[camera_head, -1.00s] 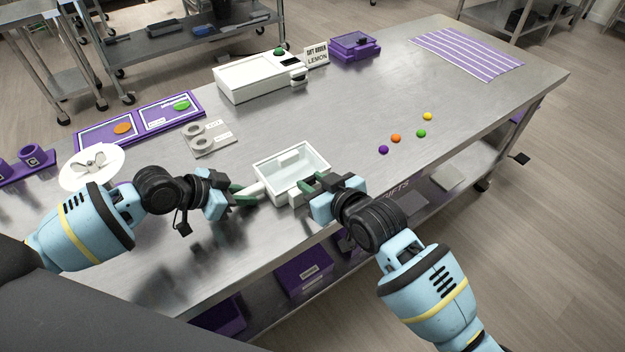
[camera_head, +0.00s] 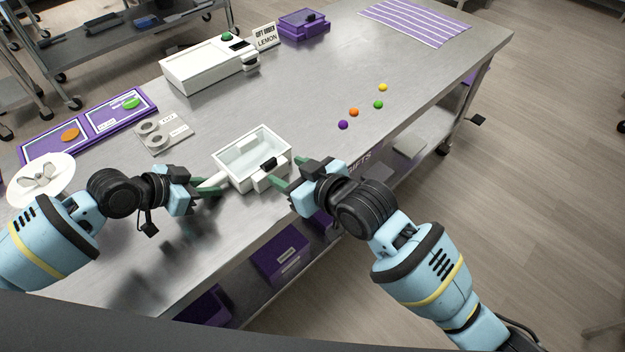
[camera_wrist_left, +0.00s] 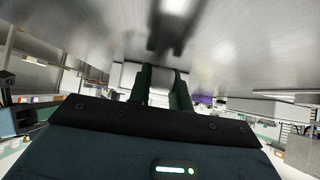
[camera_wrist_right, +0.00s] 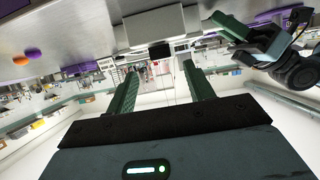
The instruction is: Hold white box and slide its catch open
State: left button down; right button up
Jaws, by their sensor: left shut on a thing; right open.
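The white box (camera_head: 227,181) is an open-topped, clear-lined tray at the table's front edge, with a black catch (camera_head: 268,164) on its right-hand front side. My left gripper (camera_head: 207,187) is shut on the white handle at the box's left; the handle also shows between its fingers in the left wrist view (camera_wrist_left: 160,76). My right gripper (camera_head: 284,174) is open and empty just right of the box, its fingers pointing towards the catch side. In the right wrist view the box (camera_wrist_right: 155,22) and black catch (camera_wrist_right: 159,50) lie ahead, beyond the fingertips. Whether the box touches the table is unclear.
A white machine (camera_head: 210,68) with a green button stands behind, beside a lemon sign (camera_head: 267,38) and a purple device (camera_head: 303,24). Several coloured gummies (camera_head: 354,112) lie to the right. A grey plate with rings (camera_head: 163,134) and purple mat (camera_head: 90,127) lie left.

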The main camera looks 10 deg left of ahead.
jog(key=v, duration=0.7)
pick_arm(q)
jog(key=c, duration=1.2)
grip_release()
jog(key=v, duration=0.9)
jog(key=shift+s+a+r, duration=0.15)
jog(key=shift+s+a, duration=0.1)
jog(key=shift+v, duration=1.1)
jog(key=shift+r, duration=0.1)
